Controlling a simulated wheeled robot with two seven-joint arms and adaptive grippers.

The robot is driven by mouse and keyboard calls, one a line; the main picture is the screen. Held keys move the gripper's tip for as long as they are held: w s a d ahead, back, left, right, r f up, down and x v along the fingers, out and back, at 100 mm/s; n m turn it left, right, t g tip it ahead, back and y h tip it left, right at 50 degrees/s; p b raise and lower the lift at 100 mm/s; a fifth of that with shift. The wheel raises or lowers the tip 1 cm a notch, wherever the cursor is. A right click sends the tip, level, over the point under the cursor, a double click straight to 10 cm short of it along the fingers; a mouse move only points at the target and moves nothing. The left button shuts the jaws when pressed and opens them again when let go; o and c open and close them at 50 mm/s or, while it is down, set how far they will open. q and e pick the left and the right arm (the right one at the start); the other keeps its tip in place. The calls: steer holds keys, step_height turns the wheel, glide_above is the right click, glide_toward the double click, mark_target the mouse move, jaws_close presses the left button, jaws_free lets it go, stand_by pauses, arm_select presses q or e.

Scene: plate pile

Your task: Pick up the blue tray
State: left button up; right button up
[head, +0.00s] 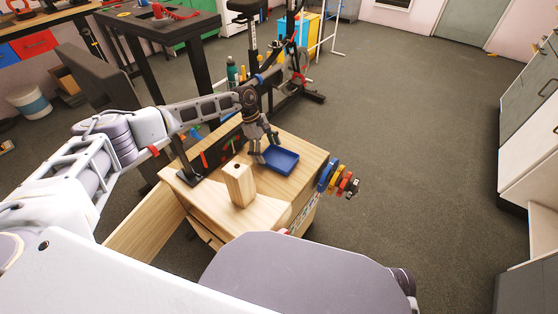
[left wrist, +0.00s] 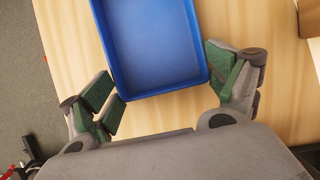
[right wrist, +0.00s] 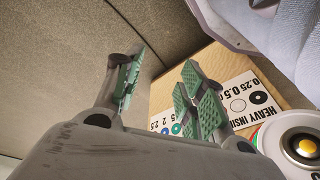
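The blue tray (head: 281,160) is a shallow rectangle lying on the light wooden top of a cart. It also shows large in the left wrist view (left wrist: 150,45), with its near edge toward my gripper. My left gripper (head: 265,158) points down at the tray's left side. In the left wrist view its green-padded fingers (left wrist: 168,95) are wide apart, one on each side of the tray's near end, with nothing clamped between them. My right gripper (right wrist: 160,85) has its green-padded fingers apart and empty, beside the cart's labelled side.
The wooden cart top (head: 213,206) carries a wooden block (head: 239,185) near the tray and a dark rack (head: 215,155) at its left. Coloured discs (head: 337,178) hang on the cart's right side. The carpet floor (head: 420,130) at right is clear.

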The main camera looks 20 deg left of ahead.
arm_select(q)
steer(key=shift+c, duration=0.6)
steer(key=shift+r, duration=0.8)
step_height(320, 180, up, 8)
steer(key=p, duration=0.1)
steer(key=shift+r+p, duration=0.2)
steer(key=shift+p, duration=0.2)
arm_select(e)
steer(key=shift+s+d+f, duration=0.15)
steer(key=shift+s+f, duration=0.05)
steer(key=shift+f, duration=0.4)
steer(key=shift+s+d+f, duration=0.15)
steer(key=shift+f, duration=0.45)
